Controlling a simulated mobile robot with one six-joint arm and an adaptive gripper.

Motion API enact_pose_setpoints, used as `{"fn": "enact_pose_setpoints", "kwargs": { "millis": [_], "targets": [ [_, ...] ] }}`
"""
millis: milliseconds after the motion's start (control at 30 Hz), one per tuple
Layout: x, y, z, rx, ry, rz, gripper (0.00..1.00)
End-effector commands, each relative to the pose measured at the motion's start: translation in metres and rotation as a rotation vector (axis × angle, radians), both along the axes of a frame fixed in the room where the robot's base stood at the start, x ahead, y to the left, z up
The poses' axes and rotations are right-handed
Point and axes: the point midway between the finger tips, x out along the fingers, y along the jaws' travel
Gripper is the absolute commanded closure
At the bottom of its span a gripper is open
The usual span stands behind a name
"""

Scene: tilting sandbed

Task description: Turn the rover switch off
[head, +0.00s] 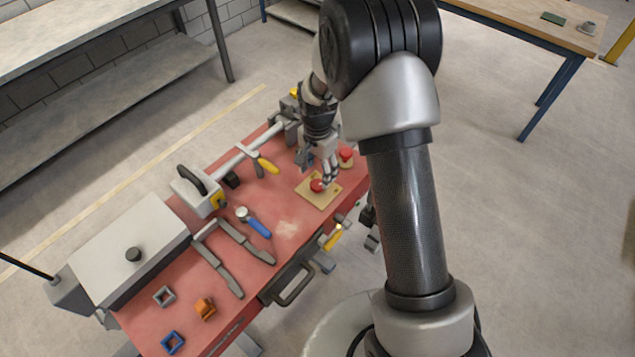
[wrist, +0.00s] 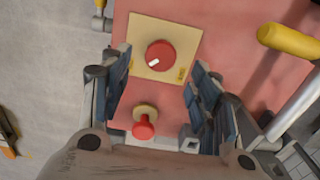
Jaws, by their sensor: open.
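A round red knob (head: 317,186) with a white mark sits on a square tan plate (head: 305,195) on the red bench; it also shows in the wrist view (wrist: 160,54). The plate has a small yellow label, too small to read. This looks like the rover switch. My gripper (head: 319,173) points down, open and empty, above the plate's far side. In the wrist view its fingers stand apart on either side of the knob, not visibly touching it. The white mark points to the lower left there.
A red mushroom button (wrist: 144,122) on a yellowish base stands close to the plate.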

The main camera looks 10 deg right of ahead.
Motion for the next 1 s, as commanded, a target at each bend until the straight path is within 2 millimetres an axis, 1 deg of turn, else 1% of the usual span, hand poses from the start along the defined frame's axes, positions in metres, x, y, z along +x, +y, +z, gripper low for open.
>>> {"fn": "enact_pose_setpoints", "kwargs": {
  "millis": [33, 100, 200, 333, 467, 700, 1000],
  "targets": [
    [0.000, 0.000, -0.014, 0.000, 0.002, 0.000, 0.44],
    [-0.001, 0.000, -0.026, 0.000, 0.004, 0.000, 0.44],
    [0.000, 0.000, -0.040, 0.000, 0.002, 0.000, 0.44],
    [0.000, 0.000, -0.051, 0.000, 0.000, 0.000, 0.44],
    [0.000, 0.000, -0.055, 0.000, 0.000, 0.001, 0.44],
    [0.000, 0.000, -0.055, 0.000, -0.001, 0.000, 0.44],
    [0.000, 0.000, -0.055, 0.001, -0.001, 0.001, 0.64]
  ]
}}
